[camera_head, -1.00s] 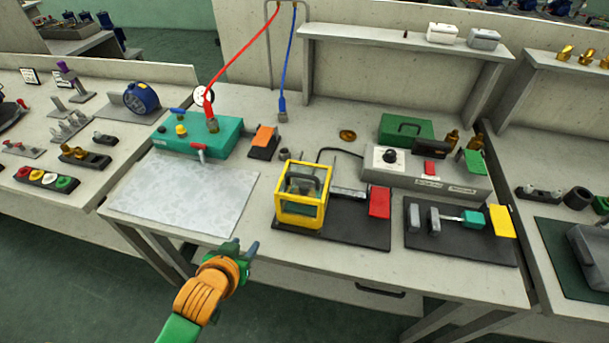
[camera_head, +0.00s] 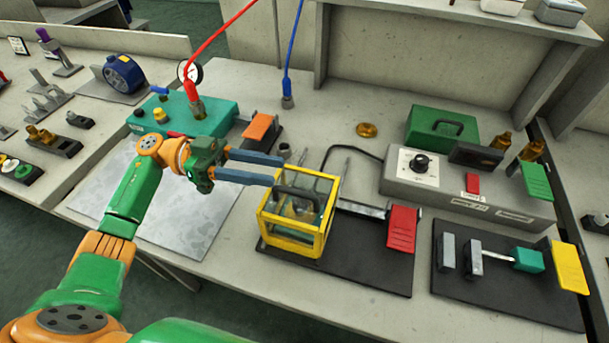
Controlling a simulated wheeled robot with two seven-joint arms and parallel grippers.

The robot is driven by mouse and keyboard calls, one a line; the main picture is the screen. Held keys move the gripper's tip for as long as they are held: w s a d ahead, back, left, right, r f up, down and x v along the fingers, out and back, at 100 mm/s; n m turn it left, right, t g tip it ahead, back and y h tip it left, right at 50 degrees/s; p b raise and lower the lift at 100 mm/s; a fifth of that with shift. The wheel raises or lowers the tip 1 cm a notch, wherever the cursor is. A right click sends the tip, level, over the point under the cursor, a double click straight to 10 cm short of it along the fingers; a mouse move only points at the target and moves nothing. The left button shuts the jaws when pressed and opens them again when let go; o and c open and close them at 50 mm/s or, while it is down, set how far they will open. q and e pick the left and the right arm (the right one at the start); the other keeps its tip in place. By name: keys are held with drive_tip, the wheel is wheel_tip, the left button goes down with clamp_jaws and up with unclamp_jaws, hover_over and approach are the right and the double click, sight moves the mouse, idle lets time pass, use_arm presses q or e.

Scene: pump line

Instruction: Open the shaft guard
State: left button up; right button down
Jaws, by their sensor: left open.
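The shaft guard (camera_head: 294,249) is a yellow-framed box with clear panels, standing on a black base plate (camera_head: 356,268) in the middle of the bench. A dark handle bar shows at its top, and a shaft part is visible inside. The guard appears closed. My left gripper (camera_head: 281,169) is open, with its two blue-grey fingers pointing right, level with the guard's upper left rear corner. The fingertips overlap the guard's top edge in the picture; I cannot tell whether they touch it. My right gripper is not in view.
A red paddle (camera_head: 402,229) stands right of the guard. A grey control box (camera_head: 468,188) with a green case (camera_head: 441,130) is behind. A second black plate (camera_head: 507,285) sits at right.

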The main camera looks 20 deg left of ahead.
sight(282, 189)
use_arm(q)
drive_tip(key=shift+g+y, duration=0.3)
drive_tip(key=shift+g, duration=0.3)
drive_tip(key=d+p, duration=0.1)
drive_tip(key=d, duration=0.1)
drive_tip(key=s+d, duration=0.1)
drive_tip(key=d, duration=0.1)
drive_tip(key=s+d+p, duration=0.1)
drive_tip(key=d, duration=0.1)
drive_tip(key=shift+s+f+p, duration=0.2)
drive_tip(key=shift+f+p, duration=0.1)
drive_tip(key=shift+p, duration=0.05)
drive_tip(key=shift+d+f, duration=0.1)
drive_tip(key=shift+d, duration=0.1)
drive_tip(key=shift+f, duration=0.1)
clamp_jaws()
